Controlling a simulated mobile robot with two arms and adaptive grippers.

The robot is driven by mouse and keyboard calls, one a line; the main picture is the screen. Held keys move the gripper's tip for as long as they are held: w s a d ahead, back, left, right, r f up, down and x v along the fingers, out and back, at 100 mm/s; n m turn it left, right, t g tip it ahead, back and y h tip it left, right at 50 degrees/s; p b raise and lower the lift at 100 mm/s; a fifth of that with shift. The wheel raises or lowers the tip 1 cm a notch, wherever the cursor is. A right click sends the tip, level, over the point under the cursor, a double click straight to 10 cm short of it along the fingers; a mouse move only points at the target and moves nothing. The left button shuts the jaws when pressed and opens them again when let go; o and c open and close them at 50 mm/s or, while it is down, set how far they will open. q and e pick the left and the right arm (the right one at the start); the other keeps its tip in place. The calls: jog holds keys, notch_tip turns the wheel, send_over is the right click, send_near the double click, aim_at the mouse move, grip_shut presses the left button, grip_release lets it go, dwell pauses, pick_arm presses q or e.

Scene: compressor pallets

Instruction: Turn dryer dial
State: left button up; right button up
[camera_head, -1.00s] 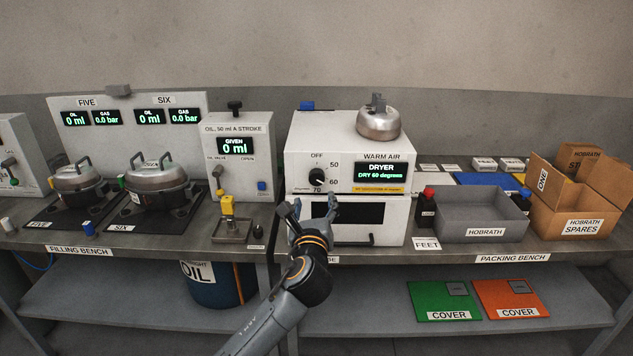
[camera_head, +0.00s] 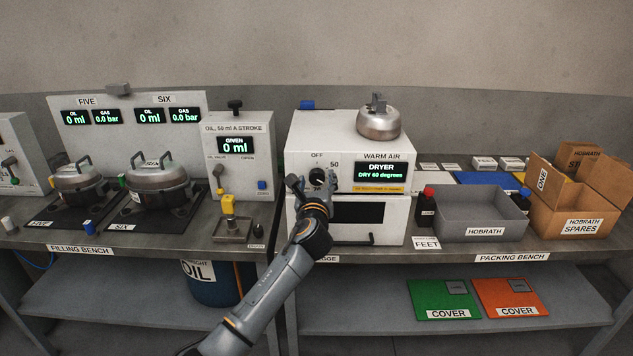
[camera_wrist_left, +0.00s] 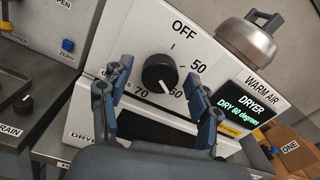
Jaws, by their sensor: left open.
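The dryer (camera_head: 301,143) is a white box on the bench, with a green display (camera_head: 380,171) reading "DRYER, DRY 60 degrees". Its black dial (camera_wrist_left: 160,73) shows clearly in the left wrist view, with OFF, 50, 60 and 70 marked around it. The dial's white pointer line is toward the 60 mark. My left gripper (camera_head: 313,184) is open in front of the dial and partly hides it in the head view. In the left wrist view its two fingers (camera_wrist_left: 156,95) stand on either side of the dial, seemingly apart from it. My right gripper is not in view.
A metal compressor (camera_head: 379,122) stands on top of the dryer. An oil unit (camera_head: 240,128) is to the left and a grey tray (camera_head: 482,232) to the right. The dryer's lower door (camera_head: 372,226) has a handle below the dial.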

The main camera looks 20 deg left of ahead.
pick_arm(q)
jog(key=c, duration=1.2)
